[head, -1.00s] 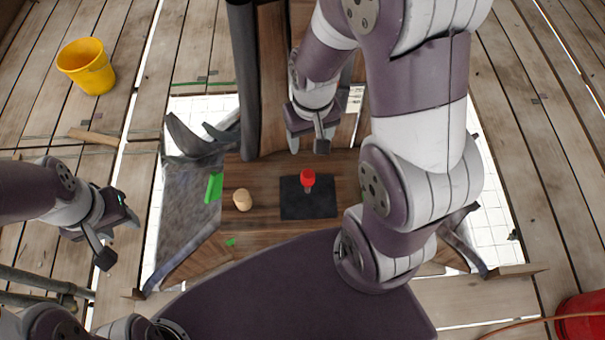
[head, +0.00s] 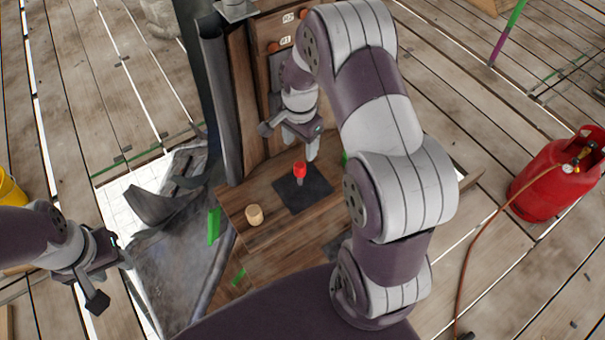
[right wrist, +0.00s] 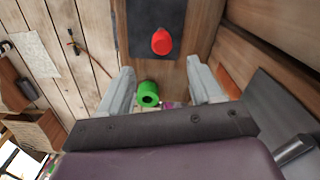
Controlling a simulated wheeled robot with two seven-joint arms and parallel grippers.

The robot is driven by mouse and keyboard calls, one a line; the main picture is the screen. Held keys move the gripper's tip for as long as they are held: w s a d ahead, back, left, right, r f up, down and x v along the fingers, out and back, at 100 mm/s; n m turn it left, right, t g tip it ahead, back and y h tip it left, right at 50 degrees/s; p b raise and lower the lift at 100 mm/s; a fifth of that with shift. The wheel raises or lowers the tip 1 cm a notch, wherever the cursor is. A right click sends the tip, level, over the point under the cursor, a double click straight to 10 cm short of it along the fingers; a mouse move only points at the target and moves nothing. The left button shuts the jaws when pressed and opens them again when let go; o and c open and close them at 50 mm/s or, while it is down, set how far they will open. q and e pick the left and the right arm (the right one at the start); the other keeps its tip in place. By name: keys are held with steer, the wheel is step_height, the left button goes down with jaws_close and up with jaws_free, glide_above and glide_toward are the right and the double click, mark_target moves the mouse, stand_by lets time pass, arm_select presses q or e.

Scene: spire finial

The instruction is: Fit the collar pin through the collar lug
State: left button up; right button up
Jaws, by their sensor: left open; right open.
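A small red-topped piece with a grey shank (head: 299,171), which looks like the collar pin, stands upright on a dark square pad (head: 312,196). Its red top also shows in the right wrist view (right wrist: 161,41), beyond the fingertips. My right gripper (head: 289,143) is open above and behind it, fingers pointing down, apart from it. In the right wrist view the open fingers (right wrist: 160,90) have a green hollow cylinder (right wrist: 148,94) showing between them, not visibly gripped. My left gripper (head: 111,280) is open and empty at the left. I cannot identify the collar lug with certainty.
A pale wooden cylinder (head: 254,215) stands on the wooden bench (head: 262,250) left of the pad. Dark tall posts and a numbered wooden panel (head: 276,32) rise behind. Grey draped sheeting (head: 185,265) lies left. A red gas cylinder (head: 545,190) with a hose stands at the right.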

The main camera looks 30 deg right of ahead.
mark_target(300, 165)
steer(key=f, duration=0.3)
steer(key=f+p, duration=0.1)
steer(key=f, duration=0.1)
steer(key=shift+a+f, duration=0.1)
steer(key=shift+a, duration=0.15)
steer(key=shift+a+f, duration=0.1)
steer(key=shift+f, duration=0.25)
steer(key=f, duration=0.1)
steer(key=f+p, duration=0.1)
steer(key=f, duration=0.3)
steer(key=shift+w+d+f+p, duration=0.15)
steer(key=shift+d+p, duration=0.15)
steer(key=shift+d, duration=0.1)
steer(key=shift+f, duration=0.1)
steer(key=shift+a, duration=0.1)
steer(key=shift+c, duration=1.2)
jaws_close()
